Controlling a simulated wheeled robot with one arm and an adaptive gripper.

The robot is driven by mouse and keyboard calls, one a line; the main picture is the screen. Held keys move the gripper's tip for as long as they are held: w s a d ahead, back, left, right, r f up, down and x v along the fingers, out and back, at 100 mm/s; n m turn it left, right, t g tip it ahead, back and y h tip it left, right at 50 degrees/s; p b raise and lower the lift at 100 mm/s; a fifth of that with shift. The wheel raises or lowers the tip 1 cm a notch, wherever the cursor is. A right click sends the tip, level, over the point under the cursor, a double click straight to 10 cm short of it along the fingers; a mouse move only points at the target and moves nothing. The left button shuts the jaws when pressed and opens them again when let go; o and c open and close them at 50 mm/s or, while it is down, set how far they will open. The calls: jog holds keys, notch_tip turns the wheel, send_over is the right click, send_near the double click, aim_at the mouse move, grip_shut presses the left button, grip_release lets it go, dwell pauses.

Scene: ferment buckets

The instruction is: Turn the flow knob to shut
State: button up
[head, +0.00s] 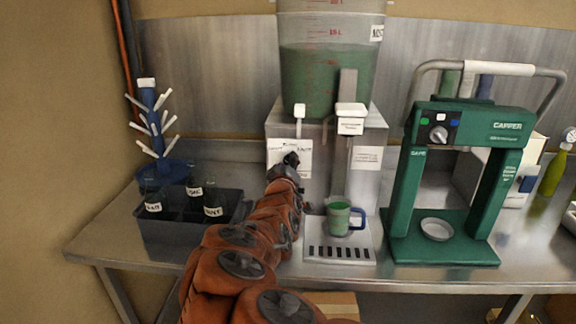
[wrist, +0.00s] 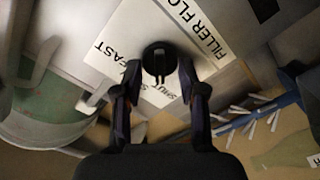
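The flow knob (wrist: 160,58) is a round black dial with a narrow grip, on a white label plate (wrist: 209,22) reading "FILLER FLOW", "FAST" and "SHUT". In the wrist view my gripper (wrist: 159,75) has one finger on each side of the knob, with a small gap to each, so it looks open around it. Which mark the knob points to I cannot tell. In the head view my gripper (head: 285,170) reaches the plate (head: 302,150) on the filler's steel front (head: 370,180) and partly hides it. The knob (head: 291,158) shows dark there at my gripper's tip.
A mug with green contents (head: 340,218) stands on the drip tray (head: 318,252) right of my arm. A green capper (head: 392,200) stands further right. A dark bottle crate (head: 170,238) and a blue bottle tree (head: 155,130) are left. A bucket of green liquid (head: 325,75) tops the filler.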

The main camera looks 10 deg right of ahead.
jog(key=shift+o, duration=1.4)
jog(key=v, duration=1.2)
jog(key=s+d+f+m+g+y+p, duration=0.2)
jog(key=s+d+f+m+g, duration=0.35)
jog(key=s+f+g, duration=0.7)
jog(key=s+r+g+y+p, duration=0.1)
jog(key=s+r+g, duration=0.1)
jog(key=s, duration=1.2)
jog(key=s+a+r+g+y, duration=0.1)
jog(key=s+g, duration=0.3)
jog(key=s, duration=1.1)
jog(key=shift+r+y+p, duration=0.35)
jog(key=shift+r+y, duration=0.4)
jog(key=shift+y, duration=0.05)
